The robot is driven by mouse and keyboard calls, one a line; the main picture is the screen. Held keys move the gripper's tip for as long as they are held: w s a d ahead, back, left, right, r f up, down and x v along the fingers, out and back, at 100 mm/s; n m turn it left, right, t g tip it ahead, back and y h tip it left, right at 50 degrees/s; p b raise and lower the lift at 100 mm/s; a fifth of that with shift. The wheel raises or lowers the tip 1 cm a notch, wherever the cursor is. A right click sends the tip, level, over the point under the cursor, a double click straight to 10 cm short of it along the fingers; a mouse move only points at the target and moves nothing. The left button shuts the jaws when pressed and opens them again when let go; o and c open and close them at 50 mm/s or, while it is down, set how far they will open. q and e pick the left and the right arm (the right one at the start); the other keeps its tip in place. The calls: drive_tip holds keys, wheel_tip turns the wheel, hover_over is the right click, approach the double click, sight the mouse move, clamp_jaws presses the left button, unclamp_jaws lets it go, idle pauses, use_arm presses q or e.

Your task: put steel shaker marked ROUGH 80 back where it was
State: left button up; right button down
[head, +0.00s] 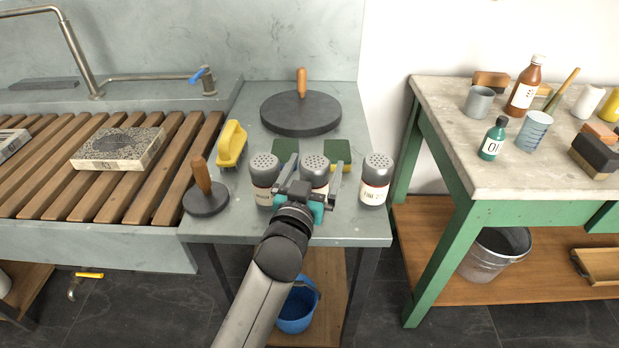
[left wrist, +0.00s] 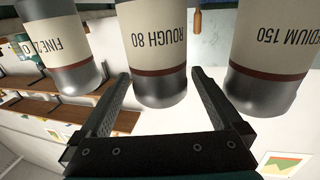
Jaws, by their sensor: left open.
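The steel shaker marked ROUGH 80 (left wrist: 158,50) stands upright in the middle of a row of three on the grey slab; in the head view its perforated top (head: 315,162) shows, and my gripper hides much of its body. My left gripper (head: 314,176) is open, with one finger on each side of this shaker; the left wrist view shows the fingers (left wrist: 160,78) flanking it, apparently with gaps. The MEDIUM 150 shaker (left wrist: 275,45) is left of it in the head view (head: 264,173). The FINE shaker (left wrist: 65,45) is right of it (head: 375,178). My right gripper is not in view.
Green (head: 286,149) and yellow-green (head: 338,153) pads lie behind the shakers. A round dark disc with a handle (head: 300,112) is farther back. A smaller handled disc (head: 205,197) and a yellow brush (head: 231,143) are at left. The slab's front edge (head: 350,241) is close.

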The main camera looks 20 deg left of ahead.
use_arm(q)
drive_tip(key=shift+s+r, duration=0.1)
drive_tip(key=shift+s, duration=0.2)
drive_tip(key=s+p, duration=0.1)
drive_tip(key=s, duration=1)
drive_tip(key=shift+s+d, duration=0.2)
drive_tip(key=shift+d, duration=0.05)
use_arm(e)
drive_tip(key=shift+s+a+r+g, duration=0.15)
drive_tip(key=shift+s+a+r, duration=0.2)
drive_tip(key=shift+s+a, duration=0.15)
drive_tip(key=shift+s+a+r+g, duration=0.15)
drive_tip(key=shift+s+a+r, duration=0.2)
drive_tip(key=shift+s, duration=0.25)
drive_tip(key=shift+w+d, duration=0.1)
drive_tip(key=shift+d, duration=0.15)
